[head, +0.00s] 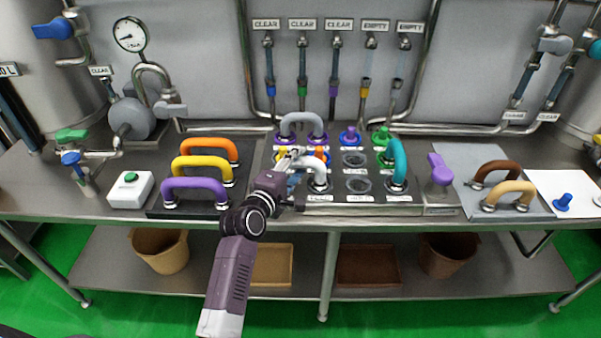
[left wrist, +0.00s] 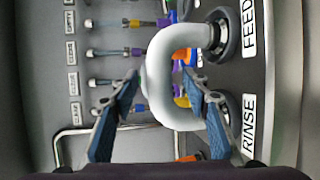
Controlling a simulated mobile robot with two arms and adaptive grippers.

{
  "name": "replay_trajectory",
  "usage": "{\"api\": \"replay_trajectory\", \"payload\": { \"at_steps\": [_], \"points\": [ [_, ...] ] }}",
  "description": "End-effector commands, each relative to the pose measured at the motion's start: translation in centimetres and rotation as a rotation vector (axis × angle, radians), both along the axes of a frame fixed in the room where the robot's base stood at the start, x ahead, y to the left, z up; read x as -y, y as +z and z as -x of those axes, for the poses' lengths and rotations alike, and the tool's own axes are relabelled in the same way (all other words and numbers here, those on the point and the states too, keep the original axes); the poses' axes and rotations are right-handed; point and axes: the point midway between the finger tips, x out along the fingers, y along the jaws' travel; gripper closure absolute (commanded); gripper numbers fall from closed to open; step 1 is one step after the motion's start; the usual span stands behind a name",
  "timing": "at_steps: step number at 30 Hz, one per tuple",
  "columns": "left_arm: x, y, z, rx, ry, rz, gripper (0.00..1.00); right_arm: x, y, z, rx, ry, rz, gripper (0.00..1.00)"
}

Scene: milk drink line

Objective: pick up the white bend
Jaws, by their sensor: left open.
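The white bend (head: 317,172) is a U-shaped pipe at the front left of the port panel (head: 430,211). One end stands on the front port, and the gripper partly hides the rest. In the left wrist view the white bend (left wrist: 163,62) is large, with one end at the port beside the FEED label and the other towards RINSE. My left gripper (head: 291,165) is open at the bend. In the left wrist view its blue-padded fingers (left wrist: 161,76) lie on either side of the bend, with gaps showing. My right gripper is not in view.
A grey bend (head: 302,120) and a teal bend (head: 399,158) stand on the panel. Orange (head: 210,145), yellow (head: 203,164) and purple (head: 194,184) bends stand at left. Brown (head: 497,169) and tan (head: 511,188) bends stand on the right mat. A purple handle (head: 439,168) rises beside the panel.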

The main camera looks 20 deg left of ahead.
Motion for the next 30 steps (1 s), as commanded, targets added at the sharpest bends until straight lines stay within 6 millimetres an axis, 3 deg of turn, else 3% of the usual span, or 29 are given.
{"api": "replay_trajectory", "payload": {
  "at_steps": [6,14,25,30],
  "points": [
    [0.2,-0.3,-1.6,0.000,0.000,-0.001,0.57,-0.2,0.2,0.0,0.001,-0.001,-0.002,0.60],
    [0.2,-0.3,-1.7,0.001,0.001,-0.001,0.58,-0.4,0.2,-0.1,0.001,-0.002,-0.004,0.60],
    [0.2,-0.3,-1.7,0.000,0.001,-0.001,0.99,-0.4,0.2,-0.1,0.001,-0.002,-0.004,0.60],
    [0.2,-0.3,-1.7,-0.001,0.001,-0.001,1.00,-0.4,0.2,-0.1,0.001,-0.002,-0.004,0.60]
  ]
}}
